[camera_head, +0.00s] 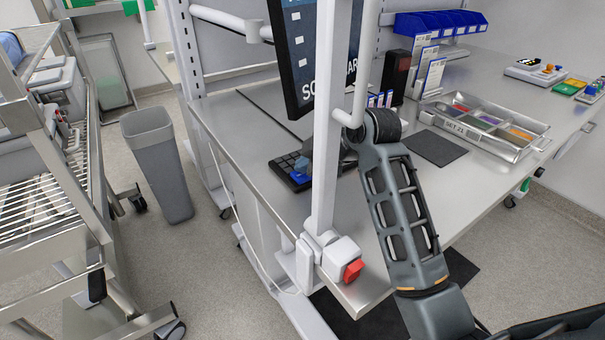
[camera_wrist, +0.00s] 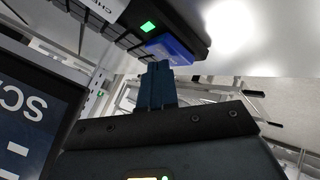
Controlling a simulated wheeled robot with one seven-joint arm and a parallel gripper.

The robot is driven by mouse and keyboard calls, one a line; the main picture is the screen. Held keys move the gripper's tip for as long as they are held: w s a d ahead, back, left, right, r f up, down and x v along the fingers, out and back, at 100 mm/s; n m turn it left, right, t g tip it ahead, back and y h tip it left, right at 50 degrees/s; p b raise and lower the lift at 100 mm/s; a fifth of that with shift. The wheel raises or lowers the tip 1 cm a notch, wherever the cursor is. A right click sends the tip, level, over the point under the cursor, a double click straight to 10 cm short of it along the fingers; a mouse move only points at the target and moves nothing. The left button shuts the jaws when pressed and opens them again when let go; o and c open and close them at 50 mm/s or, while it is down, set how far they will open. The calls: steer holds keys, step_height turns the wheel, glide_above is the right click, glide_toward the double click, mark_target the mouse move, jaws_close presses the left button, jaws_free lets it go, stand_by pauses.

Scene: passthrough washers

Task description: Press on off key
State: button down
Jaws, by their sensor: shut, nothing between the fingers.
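A dark keypad (camera_head: 284,171) lies on the metal bench below the monitor (camera_head: 300,50). It has rows of dark keys and a blue part (camera_head: 299,178) at its near side. In the wrist view the keypad (camera_wrist: 112,38) shows a lit green square (camera_wrist: 148,27) and the blue part (camera_wrist: 172,48). I cannot tell which is the on off key. My gripper (camera_wrist: 157,66) is shut and empty, its tips close to the keypad's edge beside the blue part. I cannot tell whether they touch. In the head view the white post partly hides my gripper.
A white upright post (camera_head: 330,130) with a red switch (camera_head: 353,270) stands before the bench. A metal tray (camera_head: 490,128) with coloured compartments and a dark mat (camera_head: 434,148) lie right of my arm. A grey bin (camera_head: 160,165) and a wire cart (camera_head: 50,200) stand left.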

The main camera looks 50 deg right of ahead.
mark_target(305, 176)
steer(key=shift+f, duration=0.35)
stand_by(0.4)
steer(key=shift+r, duration=0.15)
steer(key=shift+r+p, duration=0.8)
step_height(305, 176, up, 5)
steer(key=p, duration=0.4)
stand_by(0.9)
